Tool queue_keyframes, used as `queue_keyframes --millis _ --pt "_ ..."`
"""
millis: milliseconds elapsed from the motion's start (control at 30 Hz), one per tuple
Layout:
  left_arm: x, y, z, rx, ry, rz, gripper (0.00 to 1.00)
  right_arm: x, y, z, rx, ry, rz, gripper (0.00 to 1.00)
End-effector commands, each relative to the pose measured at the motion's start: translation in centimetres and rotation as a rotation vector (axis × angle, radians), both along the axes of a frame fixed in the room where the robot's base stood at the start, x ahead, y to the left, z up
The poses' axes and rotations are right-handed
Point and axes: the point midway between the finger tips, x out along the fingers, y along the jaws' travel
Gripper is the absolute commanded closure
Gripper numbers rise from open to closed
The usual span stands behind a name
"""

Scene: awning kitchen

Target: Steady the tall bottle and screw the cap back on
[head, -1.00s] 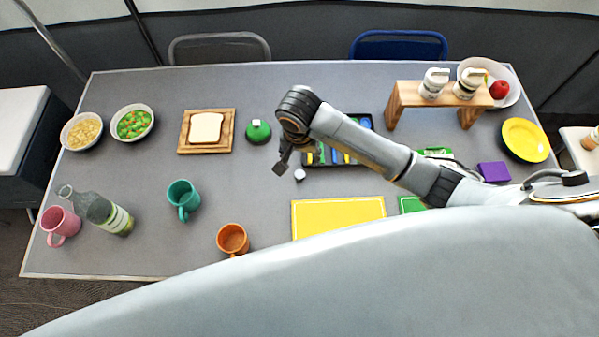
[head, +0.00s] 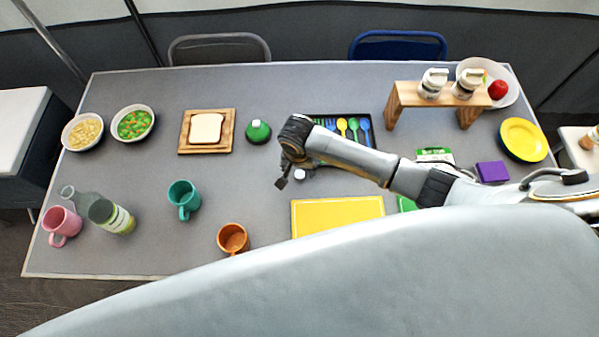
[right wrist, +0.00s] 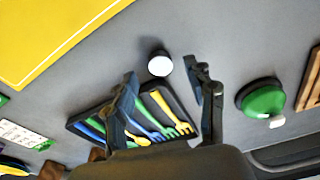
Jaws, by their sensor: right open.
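The tall bottle (head: 112,216), clear glass with a green-and-white label, is at the left of the table next to the pink mug, its bare neck pointing up-left in the head view. It looks upright. A small cap (head: 300,174) with a white top is on the table near the middle; it also shows in the right wrist view (right wrist: 160,65). My right gripper (head: 283,181) is open and empty above the table, close to the cap. In the right wrist view the cap shows between and just beyond the fingertips (right wrist: 167,82). My left gripper is out of view.
A cutlery tray (right wrist: 86,128) lies beside the cap, partly behind my right arm. A green round object (head: 257,131) and the yellow mat (head: 338,216) are near. Teal (head: 183,197), orange (head: 232,239) and pink (head: 62,226) mugs stand toward the bottle's side.

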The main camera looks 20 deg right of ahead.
Motion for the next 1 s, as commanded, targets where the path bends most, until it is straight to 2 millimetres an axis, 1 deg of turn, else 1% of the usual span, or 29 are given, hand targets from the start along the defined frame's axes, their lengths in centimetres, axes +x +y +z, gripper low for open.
queue_keyframes --millis 100,200,567,600,767,800,1000 --pt "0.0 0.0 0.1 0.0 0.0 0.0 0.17 0.2 -0.1 -1.5 -0.002 0.001 0.0 0.45" --pt "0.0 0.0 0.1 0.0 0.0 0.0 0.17 0.3 -0.1 -2.1 0.0 -0.001 0.0 0.45" --pt "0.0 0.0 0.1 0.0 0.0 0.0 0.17 0.3 -0.1 -2.2 0.0 -0.001 0.0 0.45" --pt "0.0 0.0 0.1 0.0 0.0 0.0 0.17 0.3 -0.1 -2.2 0.0 -0.001 0.0 0.53" --pt "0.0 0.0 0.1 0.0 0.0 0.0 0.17 0.3 -0.2 -2.2 0.0 -0.001 0.0 0.78" --pt "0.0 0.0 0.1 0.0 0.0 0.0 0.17 0.3 -0.2 -2.2 0.0 -0.001 0.0 0.8" --pt "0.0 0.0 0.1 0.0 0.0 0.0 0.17 0.3 -0.2 -2.2 0.0 -0.001 0.0 0.81"
